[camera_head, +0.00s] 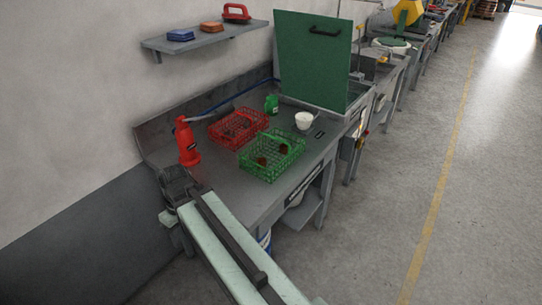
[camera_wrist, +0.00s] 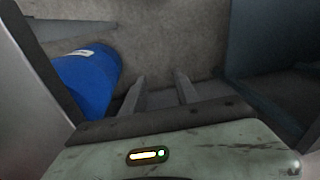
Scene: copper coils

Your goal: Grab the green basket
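The green basket (camera_head: 259,172) is a wire crate on the grey workbench, near its front edge. It holds a few dark and brown items. My gripper (camera_wrist: 158,85) shows in the wrist view with its two fingers apart and nothing between them. It points at bare floor, beside a blue container, and the basket is not in that view. In the head view my pale arm rises from the bottom edge in front of the bench; I cannot make out the fingertips there.
A red wire basket (camera_head: 238,128) sits just behind the green one. A red bottle (camera_head: 186,143), a green container (camera_head: 271,104) and a white cup (camera_head: 304,120) stand on the bench. A blue container (camera_wrist: 88,82) is close left of my fingers. Open floor lies right.

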